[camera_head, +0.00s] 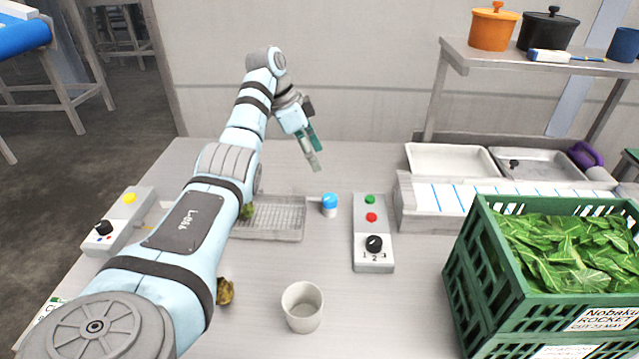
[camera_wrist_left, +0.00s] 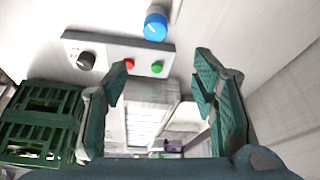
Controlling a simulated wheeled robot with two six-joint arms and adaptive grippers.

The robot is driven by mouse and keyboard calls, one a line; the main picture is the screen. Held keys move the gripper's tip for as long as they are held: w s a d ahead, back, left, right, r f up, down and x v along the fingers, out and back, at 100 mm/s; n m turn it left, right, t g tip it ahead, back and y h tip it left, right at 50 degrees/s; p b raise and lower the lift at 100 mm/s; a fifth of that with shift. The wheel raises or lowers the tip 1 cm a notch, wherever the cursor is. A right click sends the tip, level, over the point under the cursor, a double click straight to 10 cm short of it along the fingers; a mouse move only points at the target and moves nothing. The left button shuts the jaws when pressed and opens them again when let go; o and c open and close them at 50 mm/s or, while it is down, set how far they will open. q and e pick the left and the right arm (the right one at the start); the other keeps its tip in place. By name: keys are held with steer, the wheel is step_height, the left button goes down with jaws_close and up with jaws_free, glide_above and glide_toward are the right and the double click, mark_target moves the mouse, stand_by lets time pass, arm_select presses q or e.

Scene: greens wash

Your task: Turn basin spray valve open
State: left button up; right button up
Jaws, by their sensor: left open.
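No part is clearly marked as the basin spray valve. A grey control box (camera_head: 373,210) on the table has a green button (camera_head: 370,199), a red button (camera_head: 371,217) and a black knob (camera_head: 374,243) above the numbers 1, 2, 3. A second box (camera_head: 127,220) at the left has a yellow button and a black knob (camera_head: 104,228). A small white cylinder with a blue top (camera_head: 329,203) stands beside the first box. My left gripper (camera_head: 313,150) is open and empty, raised behind the blue top. In the left wrist view the control box (camera_wrist_left: 120,55) lies beyond the open fingers (camera_wrist_left: 162,68).
A green crate of leaves (camera_head: 480,265) stands at the right. A pale cup (camera_head: 302,307) stands at the front. A wire-rack tray (camera_head: 285,218) lies partly behind my left arm. White (camera_head: 450,160) and grey trays sit under a shelf (camera_head: 540,63) with pots.

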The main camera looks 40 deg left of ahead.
arm_select(q)
glide_toward(330, 197)
steer(key=f, duration=0.1)
steer(key=b+x, duration=0.2)
steer(key=x, duration=0.6)
steer(key=shift+w, duration=0.1)
steer(key=shift+d+r, duration=0.1)
steer(key=shift+r, duration=0.1)
arm_select(e)
steer(key=shift+s+d+f, duration=0.25)
steer(key=shift+s+f, duration=0.45)
steer(key=shift+f, duration=0.3)
arm_select(q)
steer(key=shift+c, duration=1)
steer(key=c, duration=1)
steer(key=shift+o, duration=0.2)
arm_select(e)
steer(key=shift+s+r, duration=0.1)
